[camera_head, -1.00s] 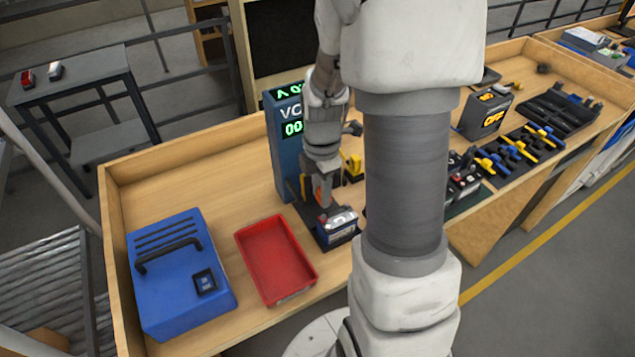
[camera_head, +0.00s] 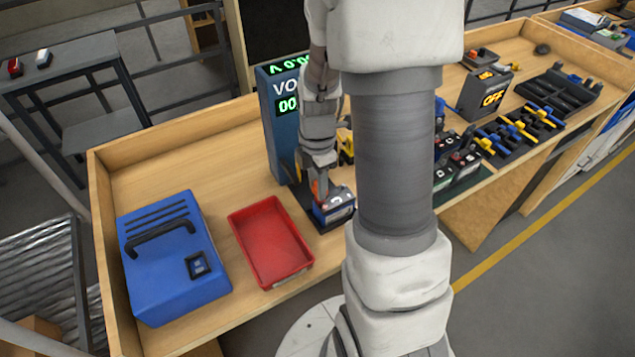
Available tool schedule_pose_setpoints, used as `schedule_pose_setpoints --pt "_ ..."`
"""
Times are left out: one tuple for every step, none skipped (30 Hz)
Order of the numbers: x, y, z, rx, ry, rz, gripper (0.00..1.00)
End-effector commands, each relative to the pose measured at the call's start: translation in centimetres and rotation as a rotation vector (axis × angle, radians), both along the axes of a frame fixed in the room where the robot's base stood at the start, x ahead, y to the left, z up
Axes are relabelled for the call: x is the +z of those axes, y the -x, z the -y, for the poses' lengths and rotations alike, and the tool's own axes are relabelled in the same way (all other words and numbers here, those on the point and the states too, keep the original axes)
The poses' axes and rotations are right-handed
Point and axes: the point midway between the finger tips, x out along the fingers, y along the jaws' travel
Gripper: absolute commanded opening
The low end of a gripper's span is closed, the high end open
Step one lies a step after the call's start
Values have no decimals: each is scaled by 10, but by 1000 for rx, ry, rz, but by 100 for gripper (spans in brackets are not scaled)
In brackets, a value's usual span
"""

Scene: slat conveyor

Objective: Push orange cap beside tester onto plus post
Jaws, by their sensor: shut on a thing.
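My gripper (camera_head: 319,191) points down at the battery (camera_head: 336,207) in front of the blue tester (camera_head: 283,125). A bit of orange, the cap (camera_head: 316,188), shows at the fingertips, and the gripper is shut on it. The battery is a small dark blue block with a pale label and stands on a dark base at the tester's foot. The cap is at the battery's top left. The fingers hide most of it, so I cannot tell if it is seated on a post. The tester shows green digits.
A red tray (camera_head: 270,242) and a blue case with a black handle (camera_head: 172,256) stand to the left on the wooden bench. My arm hides the bench's middle.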

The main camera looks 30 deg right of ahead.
Motion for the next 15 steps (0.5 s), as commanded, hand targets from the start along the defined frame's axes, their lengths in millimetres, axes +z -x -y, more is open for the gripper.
schedule_pose_setpoints --pt "0 0 0 0 0 0 0" --pt "0 0 0 0 0 0 0" --pt "0 0 0 0 0 0 0" --pt "0 0 0 0 0 0 0" --pt "0 0 0 0 0 0 0" --pt "0 0 0 0 0 0 0" --pt "0 0 0 0 0 0 0" --pt "-1 0 0 0 0 0 0" --pt "-2 0 0 0 0 0 0" --pt "-2 0 0 0 0 0 0" --pt "-3 0 0 0 0 0 0" --pt "-4 0 0 0 0 0 0" --pt "-5 0 0 0 0 0 0" --pt "-6 0 0 0 0 0 0" --pt "-7 0 0 0 0 0 0"
